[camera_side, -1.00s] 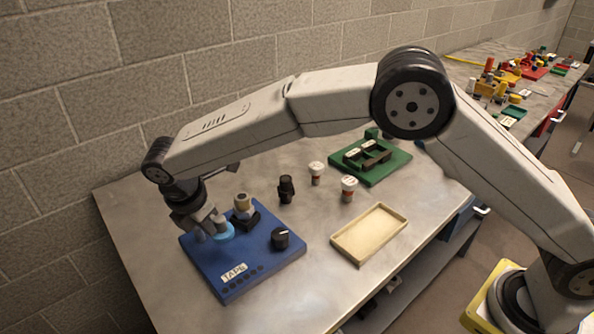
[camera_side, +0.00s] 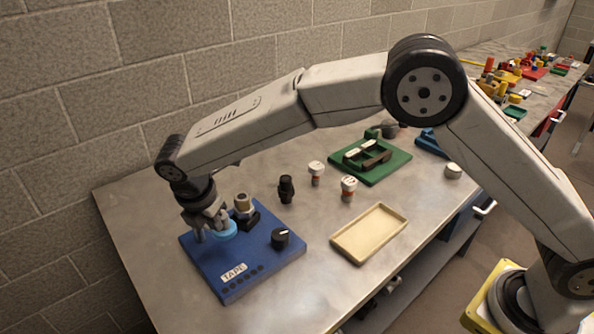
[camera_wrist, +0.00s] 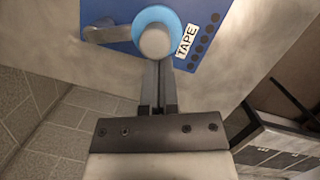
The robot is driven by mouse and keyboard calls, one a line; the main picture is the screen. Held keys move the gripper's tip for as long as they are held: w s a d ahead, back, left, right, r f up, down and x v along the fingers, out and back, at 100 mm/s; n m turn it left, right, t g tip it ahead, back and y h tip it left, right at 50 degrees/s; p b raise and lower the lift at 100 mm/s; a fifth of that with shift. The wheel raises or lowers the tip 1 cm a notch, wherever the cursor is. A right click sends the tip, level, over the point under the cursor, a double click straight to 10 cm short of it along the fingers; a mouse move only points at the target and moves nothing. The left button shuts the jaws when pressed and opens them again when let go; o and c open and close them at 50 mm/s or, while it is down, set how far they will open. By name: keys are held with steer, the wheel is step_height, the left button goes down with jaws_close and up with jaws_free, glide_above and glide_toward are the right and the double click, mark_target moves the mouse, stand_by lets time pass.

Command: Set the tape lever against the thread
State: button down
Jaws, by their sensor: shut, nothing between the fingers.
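The blue board (camera_side: 255,265) with a "TAPE" label lies at the near left of the bench. A light-blue ring (camera_side: 224,230) sits on it, and in the wrist view the ring (camera_wrist: 158,13) surrounds a pale round cap. A grey lever arm (camera_wrist: 105,33) reaches left from beside the ring in the wrist view. My gripper (camera_side: 210,232) is shut and empty, pointing down beside the ring. In the wrist view my fingertips (camera_wrist: 158,68) are just below the cap; I cannot tell whether they touch. A tan-topped fitting (camera_side: 243,203) stands behind the ring; its thread is not clear.
A black knob (camera_side: 280,238) is on the board's right side. A black fitting (camera_side: 286,189) and two white-capped parts (camera_side: 317,173) (camera_side: 349,188) stand behind. An empty tan tray (camera_side: 345,243) lies right, and a green fixture (camera_side: 385,165) sits farther back. Bare bench lies between.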

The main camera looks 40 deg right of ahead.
mark_target(233, 229)
steer(key=n, duration=0.1)
steer(key=d+n, duration=0.2)
steer(key=shift+w+d+t, duration=0.15)
steer(key=shift+w+t, duration=0.1)
steer(key=shift+t, duration=0.05)
steer(key=d+n, duration=0.1)
steer(key=w+d+n+y, duration=0.1)
steer(key=shift+n, duration=0.4)
steer(key=shift+w+d, duration=0.35)
steer(key=shift+s+a, duration=0.45)
steer(key=shift+s, duration=0.3)
steer(key=shift+s+a, duration=0.3)
steer(key=shift+s, duration=0.25)
steer(key=shift+s+a, duration=0.3)
steer(key=shift+s, duration=0.2)
steer(key=v, duration=1)
steer(key=shift+s+d, duration=0.15)
steer(key=shift+d, duration=0.05)
